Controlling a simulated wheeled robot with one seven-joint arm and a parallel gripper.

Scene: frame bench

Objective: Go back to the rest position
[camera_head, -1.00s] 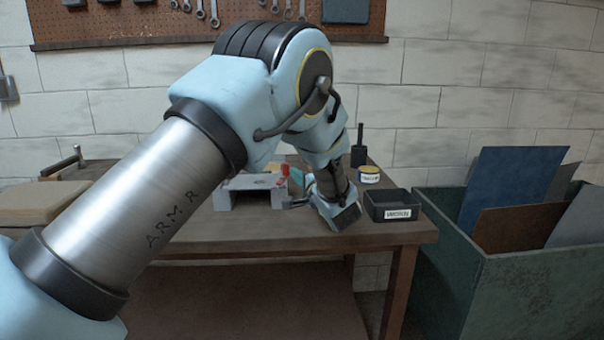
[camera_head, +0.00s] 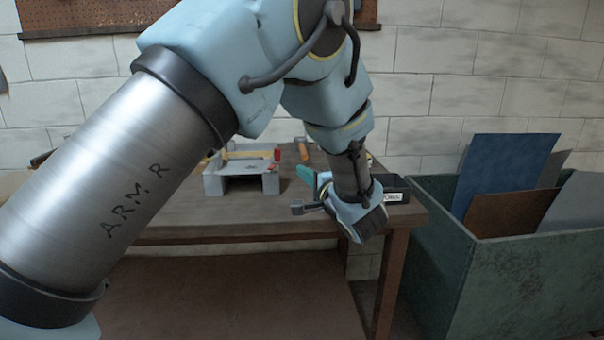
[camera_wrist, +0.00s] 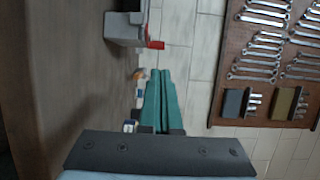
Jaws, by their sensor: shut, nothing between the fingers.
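My gripper (camera_head: 308,178) is in the head view above the right part of the wooden bench (camera_head: 200,212), with its wrist near the front edge. Its teal fingers also show in the wrist view (camera_wrist: 160,76), lying together with nothing between them. The arm crosses the head view from lower left and hides much of the bench's left side.
A grey channel-shaped block (camera_head: 242,178) with a red part stands left of my gripper. A black labelled tray (camera_head: 396,190) is partly hidden behind my wrist. A green bin (camera_head: 510,275) with upright panels stands right. A pegboard with wrenches (camera_wrist: 262,45) hangs on the wall.

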